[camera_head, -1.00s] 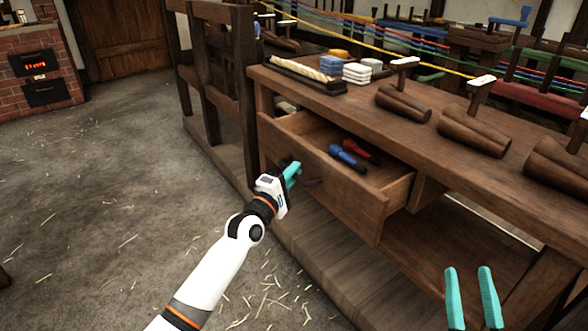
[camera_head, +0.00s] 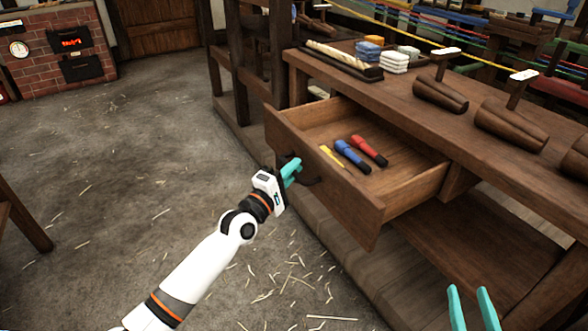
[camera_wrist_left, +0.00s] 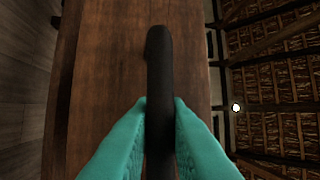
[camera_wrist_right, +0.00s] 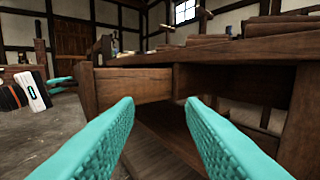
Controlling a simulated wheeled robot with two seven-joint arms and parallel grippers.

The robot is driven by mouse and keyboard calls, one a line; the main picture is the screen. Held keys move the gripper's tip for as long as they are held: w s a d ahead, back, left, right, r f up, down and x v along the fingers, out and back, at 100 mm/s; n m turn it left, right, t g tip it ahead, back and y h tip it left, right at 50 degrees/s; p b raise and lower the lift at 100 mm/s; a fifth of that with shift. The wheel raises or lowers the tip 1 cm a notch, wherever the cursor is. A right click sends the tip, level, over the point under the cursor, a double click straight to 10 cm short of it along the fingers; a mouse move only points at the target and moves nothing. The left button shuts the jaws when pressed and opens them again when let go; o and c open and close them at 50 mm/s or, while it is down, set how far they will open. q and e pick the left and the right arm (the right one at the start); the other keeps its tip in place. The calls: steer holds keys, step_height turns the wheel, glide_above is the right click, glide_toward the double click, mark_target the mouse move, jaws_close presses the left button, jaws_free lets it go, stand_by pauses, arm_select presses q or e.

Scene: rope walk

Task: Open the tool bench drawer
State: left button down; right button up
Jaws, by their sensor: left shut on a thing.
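The tool bench (camera_head: 440,105) is dark wood, on the right in the head view. Its drawer (camera_head: 375,235) is pulled well out at the left end of the bench. Inside lie a blue-handled tool (camera_head: 350,155), a red-handled tool (camera_head: 370,151) and a thin yellow item (camera_head: 331,157). My left gripper (camera_head: 291,171) is shut on the black drawer handle (camera_head: 308,181); in the left wrist view its teal fingers clasp the dark bar (camera_wrist_left: 159,75). My right gripper (camera_head: 473,310) is open and empty, low in front of the bench, with the drawer's side (camera_wrist_right: 134,88) ahead of it.
A brick furnace (camera_head: 60,50) stands at the far left. The straw-strewn floor (camera_head: 130,150) is mostly clear.

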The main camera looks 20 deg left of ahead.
arm_select(q)
steer(key=c, duration=1.4)
jaws_free()
